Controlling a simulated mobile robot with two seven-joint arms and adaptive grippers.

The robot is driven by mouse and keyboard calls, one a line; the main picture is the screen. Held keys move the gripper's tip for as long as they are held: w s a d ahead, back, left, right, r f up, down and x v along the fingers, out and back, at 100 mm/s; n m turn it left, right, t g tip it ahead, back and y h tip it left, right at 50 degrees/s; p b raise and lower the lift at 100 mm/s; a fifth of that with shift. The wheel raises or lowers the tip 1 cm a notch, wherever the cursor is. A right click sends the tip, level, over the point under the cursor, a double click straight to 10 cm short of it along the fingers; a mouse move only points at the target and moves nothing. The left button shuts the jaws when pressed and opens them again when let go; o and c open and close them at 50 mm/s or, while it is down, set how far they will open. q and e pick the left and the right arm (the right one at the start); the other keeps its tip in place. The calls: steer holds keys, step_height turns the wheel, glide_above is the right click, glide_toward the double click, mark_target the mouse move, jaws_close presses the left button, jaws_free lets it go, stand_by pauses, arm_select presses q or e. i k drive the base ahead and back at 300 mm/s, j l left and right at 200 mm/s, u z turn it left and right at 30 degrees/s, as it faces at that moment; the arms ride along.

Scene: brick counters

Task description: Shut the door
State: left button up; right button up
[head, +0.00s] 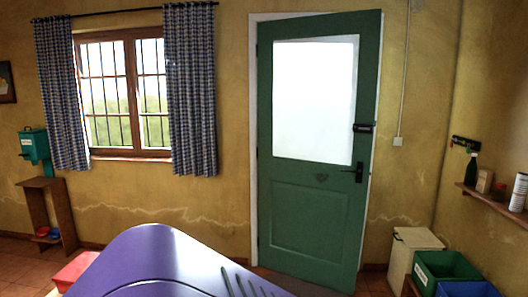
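The green door (312,215) is in the middle of the head view, with a large bright pane in its upper half. Its left edge is along the white door frame (253,120). Its right edge stands out from the frame into the room, so the door looks partly open. A dark handle (357,171) is near its right edge, with a dark lock box (363,128) above it. Neither of my grippers is in view, and nothing is seen touching the door.
A cream bin (405,262) and a green crate (440,270) with blue bins stand right of the door. A wall shelf (495,205) holds bottles and cans. A curtained window (125,95), wooden stand (48,215) and red box (75,270) are at left.

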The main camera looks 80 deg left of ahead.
mark_target(311, 213)
steer(key=u, duration=2.25)
steer(key=i, duration=1.3)
